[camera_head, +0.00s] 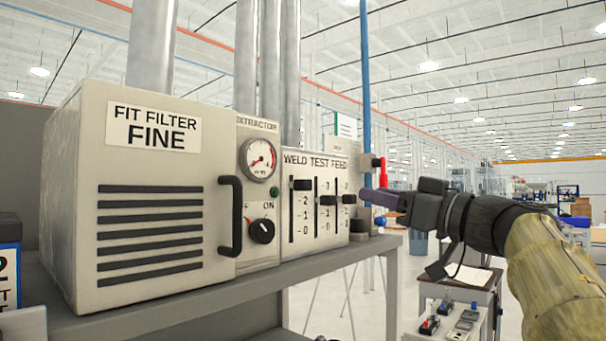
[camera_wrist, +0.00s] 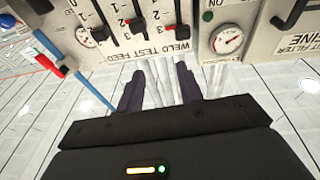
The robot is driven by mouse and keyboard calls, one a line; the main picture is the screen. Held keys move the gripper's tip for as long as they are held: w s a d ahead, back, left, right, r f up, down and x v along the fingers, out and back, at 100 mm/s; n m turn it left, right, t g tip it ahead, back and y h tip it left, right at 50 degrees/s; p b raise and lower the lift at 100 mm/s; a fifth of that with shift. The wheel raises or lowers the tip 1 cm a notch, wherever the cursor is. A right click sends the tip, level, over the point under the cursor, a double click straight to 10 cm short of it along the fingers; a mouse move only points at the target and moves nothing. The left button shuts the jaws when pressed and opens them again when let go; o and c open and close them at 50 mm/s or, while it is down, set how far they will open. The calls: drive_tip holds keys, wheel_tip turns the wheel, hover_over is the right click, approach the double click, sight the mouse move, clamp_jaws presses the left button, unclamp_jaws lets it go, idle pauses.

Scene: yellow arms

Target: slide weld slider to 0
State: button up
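The weld slider is the leftmost of three on the white WELD TEST FEED panel (camera_head: 315,235). Its black knob (camera_head: 302,185) sits at the top of its slot, near the 3. In the upside-down wrist view the weld knob (camera_wrist: 181,32) is at the right of the three. The test knob (camera_head: 327,200) and feed knob (camera_head: 349,199) sit lower in their slots. My gripper (camera_head: 378,198) is at the panel's right side, apart from the weld knob. In the wrist view my gripper's two fingers (camera_wrist: 160,90) are spread apart with nothing between them.
Left of the panel are an extractor with a gauge (camera_head: 258,160) and a dial (camera_head: 262,231), and a filter box (camera_head: 150,200) with a protruding black handle (camera_head: 231,217). A red handle (camera_head: 382,170) and blue handle (camera_head: 385,222) are close to my gripper. A grey shelf (camera_head: 200,298) runs below.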

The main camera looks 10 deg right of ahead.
sight(308, 186)
drive_tip(key=s+g, duration=0.1)
drive_tip(key=s+r+g, duration=0.1)
drive_tip(key=s, duration=0.1)
drive_tip(key=s+a+r+g, duration=0.1)
drive_tip(key=shift+s+n+p, duration=0.3)
drive_tip(key=shift+n+p, duration=0.05)
drive_tip(key=shift+n, duration=0.05)
drive_tip(key=shift+w+a, duration=0.1)
drive_tip(key=p+x, duration=0.4)
drive_tip(key=x, duration=1.3)
drive_tip(key=shift+w+p, duration=0.1)
drive_tip(key=shift+p, duration=0.3)
drive_tip(key=shift+f, duration=0.1)
clamp_jaws()
